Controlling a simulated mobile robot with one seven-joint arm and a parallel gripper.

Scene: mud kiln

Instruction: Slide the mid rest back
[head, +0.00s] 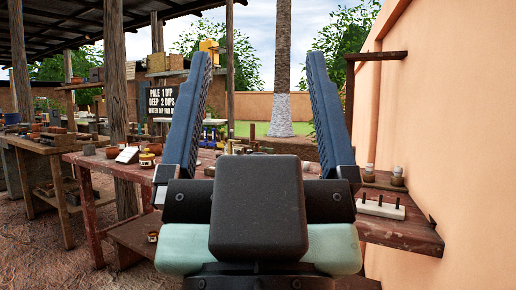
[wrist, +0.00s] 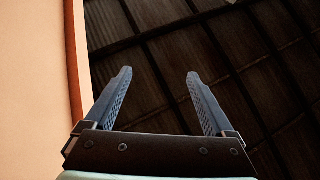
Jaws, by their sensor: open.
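My gripper (head: 258,55) stands upright close to the head camera, its two dark blue fingers wide apart and nothing between them. It also shows open and empty in the wrist view (wrist: 158,73), against a dark roof. I cannot pick out the mid rest for sure in either view. A pale bar with several dark pegs (head: 383,208) lies on the wooden bench (head: 405,232) at the right, to the right of my gripper and apart from it. My gripper and its wrist hide the middle of the scene, including part of the benches.
A wooden table (head: 88,172) with small pots and blocks stands at the left, by a post (head: 116,80). A dark lettered sign (head: 162,101) stands behind it. Two small jars (head: 397,176) are at the right. An orange wall (head: 455,110) closes the right side. Bare ground (head: 60,265) lies front left.

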